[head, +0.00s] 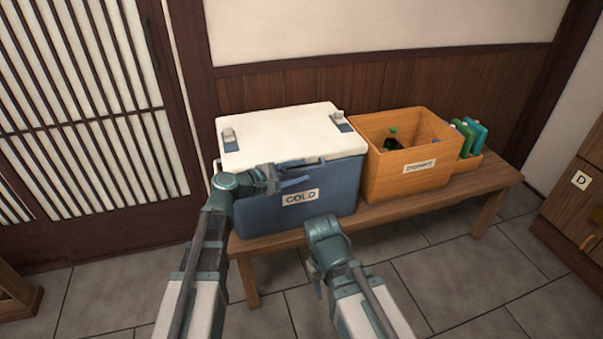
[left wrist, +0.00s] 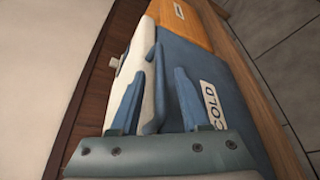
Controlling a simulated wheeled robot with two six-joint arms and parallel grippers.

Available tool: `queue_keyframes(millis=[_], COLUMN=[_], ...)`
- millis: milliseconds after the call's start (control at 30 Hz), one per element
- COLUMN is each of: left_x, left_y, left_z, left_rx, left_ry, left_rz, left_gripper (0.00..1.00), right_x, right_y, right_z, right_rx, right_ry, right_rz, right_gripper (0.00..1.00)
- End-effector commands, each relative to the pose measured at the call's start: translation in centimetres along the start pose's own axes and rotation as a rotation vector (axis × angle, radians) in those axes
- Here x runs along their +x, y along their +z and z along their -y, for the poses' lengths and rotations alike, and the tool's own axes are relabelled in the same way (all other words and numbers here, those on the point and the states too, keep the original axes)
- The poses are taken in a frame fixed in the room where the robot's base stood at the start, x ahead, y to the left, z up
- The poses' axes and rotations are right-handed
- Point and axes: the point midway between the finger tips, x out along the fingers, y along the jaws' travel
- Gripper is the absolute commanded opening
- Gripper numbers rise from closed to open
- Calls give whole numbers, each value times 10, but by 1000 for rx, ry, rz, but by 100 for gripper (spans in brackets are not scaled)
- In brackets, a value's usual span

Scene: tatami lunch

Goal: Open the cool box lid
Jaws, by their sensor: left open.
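The cool box (head: 335,195) is blue with a white lid (head: 275,132) and a COLD label, and stands on the wooden bench. The lid is down on the box. My left gripper (head: 301,172) is open at the front of the box, near the lid's front edge. In the left wrist view, the white lid edge (left wrist: 150,85) shows between the two blue fingers (left wrist: 157,90); I cannot tell whether they touch it. My right gripper (head: 325,240) is low in front of the bench; its fingers are not clear.
An orange crate (head: 395,175) with green bottles stands right of the box on the bench (head: 450,195). Teal and green packs (head: 473,135) sit in a small holder beside it. A cabinet marked D (head: 570,205) is at the right. Tiled floor lies in front.

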Motion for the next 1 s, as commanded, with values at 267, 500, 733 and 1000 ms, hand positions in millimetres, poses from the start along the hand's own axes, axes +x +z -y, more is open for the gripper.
queue_keyframes(millis=[267, 500, 733, 1000], left_x=[13, 13, 13, 13], left_y=[0, 0, 0, 0], left_z=[0, 0, 0, 0], left_rx=[0, 0, 0, 0], left_ry=[0, 0, 0, 0], left_rz=[0, -1, 0, 0], left_gripper=[46, 42, 1, 0], right_x=[3, 3, 3, 3], right_y=[0, 0, 0, 0], right_z=[0, 0, 0, 0], right_rx=[0, 0, 0, 0], right_ry=[1, 1, 1, 1], right_rz=[0, 0, 0, 0], right_gripper=[50, 50, 50, 50])
